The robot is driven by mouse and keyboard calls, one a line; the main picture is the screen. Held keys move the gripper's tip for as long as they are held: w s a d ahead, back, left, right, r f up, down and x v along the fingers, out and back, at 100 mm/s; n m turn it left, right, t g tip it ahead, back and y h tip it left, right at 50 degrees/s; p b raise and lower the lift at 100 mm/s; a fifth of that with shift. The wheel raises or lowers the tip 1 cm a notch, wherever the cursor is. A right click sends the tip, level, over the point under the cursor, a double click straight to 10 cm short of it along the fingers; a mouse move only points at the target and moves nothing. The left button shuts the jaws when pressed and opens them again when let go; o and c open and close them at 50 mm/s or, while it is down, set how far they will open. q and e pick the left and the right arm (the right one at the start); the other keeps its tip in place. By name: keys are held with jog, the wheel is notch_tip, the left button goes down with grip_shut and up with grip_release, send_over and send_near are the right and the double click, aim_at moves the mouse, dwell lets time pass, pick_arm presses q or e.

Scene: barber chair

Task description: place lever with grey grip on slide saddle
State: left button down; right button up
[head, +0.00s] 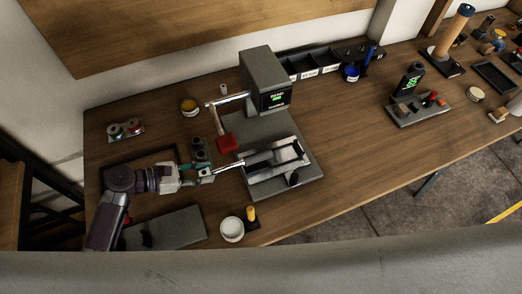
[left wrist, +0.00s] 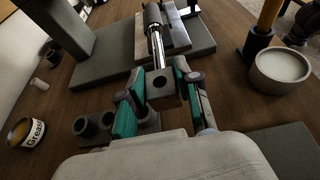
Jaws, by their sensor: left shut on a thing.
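The lever with the grey grip (head: 258,161) is a metal rod with a dark cylindrical grip at one end and a square block with a hole at the other. In the left wrist view the lever (left wrist: 157,45) points away from me, its block between the teal-padded fingers. My left gripper (head: 203,173) is shut on that block; it also shows in the left wrist view (left wrist: 162,92). The slide saddle (head: 265,184) is a light metal piece on the grey machine base. The grip end appears over or at the saddle; I cannot tell whether they touch.
A white bowl (head: 232,229) and an orange-handled tool (head: 251,214) stand in front. A grease tin (left wrist: 26,132) is at left.

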pick_arm(q)
jog(key=b, duration=0.1)
send_near(251, 157)
jog(key=f, duration=0.1)
jog(key=d+f, duration=0.2)
jog(key=shift+w+d+f, duration=0.1)
jog(key=shift+w+f, duration=0.1)
jog(key=shift+w, duration=0.15)
jog(key=d, duration=0.1)
jog(key=w+d, duration=0.1)
jog(key=shift+d+b, duration=0.35)
jog(key=shift+b, duration=0.05)
jog(key=shift+w+d, duration=0.1)
jog(key=shift+d, duration=0.2)
jog(key=d, duration=0.1)
jog(key=w+d+b, duration=0.1)
jog(key=d, duration=0.1)
jog(key=shift+w+d+f+b, duration=0.15)
jog(key=shift+d+f+b, duration=0.25)
jog(key=shift+f+b, duration=0.6)
jog(key=shift+r+b, duration=0.2)
jog(key=shift+b, duration=0.1)
jog(key=shift+a+r, duration=0.15)
pick_arm(e)
jog(key=f, duration=0.5)
jog(key=shift+s+a+f, duration=0.3)
jog(key=shift+s+a, duration=0.05)
jog(key=shift+s, duration=0.05)
